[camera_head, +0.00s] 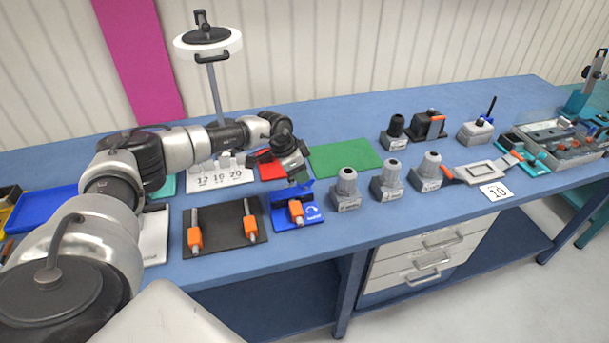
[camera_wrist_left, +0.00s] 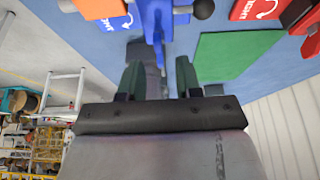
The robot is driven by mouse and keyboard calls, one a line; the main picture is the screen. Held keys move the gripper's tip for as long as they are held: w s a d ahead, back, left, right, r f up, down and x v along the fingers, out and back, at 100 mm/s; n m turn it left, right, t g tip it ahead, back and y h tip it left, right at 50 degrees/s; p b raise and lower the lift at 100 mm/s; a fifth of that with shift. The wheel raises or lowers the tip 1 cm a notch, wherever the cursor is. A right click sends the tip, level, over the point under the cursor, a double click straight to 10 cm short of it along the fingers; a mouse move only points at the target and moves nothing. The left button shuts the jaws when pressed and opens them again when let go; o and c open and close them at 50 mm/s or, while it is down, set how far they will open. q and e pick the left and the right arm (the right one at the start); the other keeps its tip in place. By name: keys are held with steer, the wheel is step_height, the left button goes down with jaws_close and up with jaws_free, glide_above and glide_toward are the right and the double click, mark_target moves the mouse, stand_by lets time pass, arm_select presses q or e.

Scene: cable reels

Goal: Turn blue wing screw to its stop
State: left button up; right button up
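A blue fixture (camera_head: 310,215) with a white arrow label stands near the table's front edge, with an orange-and-grey piece (camera_head: 296,211) on it. In the left wrist view an upright blue part (camera_wrist_left: 156,28) of it points toward my fingers. I cannot clearly tell the blue wing screw from the rest of the blue fixture. My left gripper (camera_head: 299,173) is just above and behind the fixture. In the left wrist view my left gripper (camera_wrist_left: 160,78) has its dark fingers apart, with the blue part's end near the gap; contact cannot be told. My right gripper is not in view.
A black mat (camera_head: 228,232) with two orange-handled tools lies left of the fixture. A green mat (camera_head: 345,158) lies behind it and a red fixture (camera_head: 268,170) stands beside my gripper. Several grey reducers, one of them here (camera_head: 347,188), stand to the right.

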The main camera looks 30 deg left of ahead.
arm_select(q)
steer(key=shift+x, duration=1.65)
steer(key=shift+s, duration=0.1)
jaws_close()
